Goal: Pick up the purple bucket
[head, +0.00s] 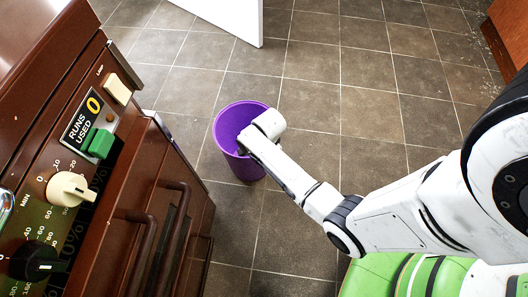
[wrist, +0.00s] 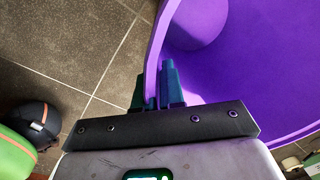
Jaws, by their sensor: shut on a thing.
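The purple bucket (head: 229,128) is upright with its open top facing up, in the middle of the head view. My gripper reaches its right side, where my wrist hides the fingers in the head view. In the wrist view, my gripper (wrist: 155,98) is shut on the bucket's rim, one teal finger on each side of the purple wall (wrist: 153,55). The bucket's inside (wrist: 260,75) fills the right of the wrist view and looks empty where visible. I cannot tell whether its base touches the floor.
A brown cabinet with a control panel (head: 75,150), knobs and handles stands close on the left. A white panel (head: 228,15) stands at the top. A brown wooden piece (head: 510,30) is at the top right. Tiled floor (head: 340,95) is clear behind the bucket.

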